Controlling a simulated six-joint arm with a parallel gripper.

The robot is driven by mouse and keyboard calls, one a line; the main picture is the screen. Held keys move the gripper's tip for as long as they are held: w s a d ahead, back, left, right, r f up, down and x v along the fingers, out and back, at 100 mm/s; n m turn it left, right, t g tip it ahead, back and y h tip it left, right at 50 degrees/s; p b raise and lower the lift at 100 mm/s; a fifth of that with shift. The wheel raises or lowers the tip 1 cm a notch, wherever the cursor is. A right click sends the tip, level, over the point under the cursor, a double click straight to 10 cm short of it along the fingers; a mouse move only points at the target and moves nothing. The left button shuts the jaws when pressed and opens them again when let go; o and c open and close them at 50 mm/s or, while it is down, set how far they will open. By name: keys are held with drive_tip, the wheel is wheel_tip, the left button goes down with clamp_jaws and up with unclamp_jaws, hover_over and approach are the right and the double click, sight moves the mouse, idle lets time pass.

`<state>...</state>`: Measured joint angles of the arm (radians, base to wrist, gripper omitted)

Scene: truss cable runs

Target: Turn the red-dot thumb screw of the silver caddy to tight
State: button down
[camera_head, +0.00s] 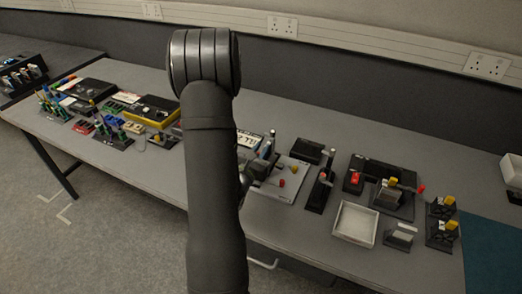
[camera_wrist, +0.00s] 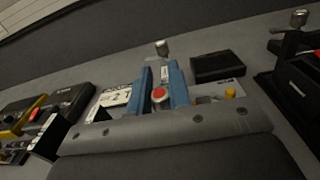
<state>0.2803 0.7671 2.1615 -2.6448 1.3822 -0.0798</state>
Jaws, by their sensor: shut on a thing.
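The silver caddy (camera_head: 287,190) is a pale plate on the bench just right of my arm in the head view. Its edge also shows right of the fingers in the wrist view (camera_wrist: 213,90). My gripper (camera_wrist: 161,78) has blue fingers, close together and shut on the red-dot thumb screw (camera_wrist: 160,95), whose red top shows between them. Beyond the fingertips a small metal knob (camera_wrist: 162,47) stands up. A yellow knob (camera_wrist: 231,93) sits to the right. In the head view my arm hides much of the gripper, and the screw's turn position cannot be told.
A black box (camera_head: 306,150) lies just behind the caddy. A black stand (camera_head: 320,190) is close on its right, then a white open tray (camera_head: 355,222) and several black fixtures. A plate with printed characters (camera_wrist: 115,97) lies left of the fingers. Bench in front of the tray is clear.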

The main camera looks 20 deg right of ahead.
idle(0.4)
drive_tip(key=c, duration=1.3)
unclamp_jaws()
drive_tip(key=v, duration=1.7)
drive_tip(key=shift+s+r, duration=0.1)
drive_tip(key=shift+s, duration=0.15)
drive_tip(key=x, duration=1.7)
drive_tip(key=shift+w, duration=0.25)
drive_tip(key=shift+s+a, duration=0.1)
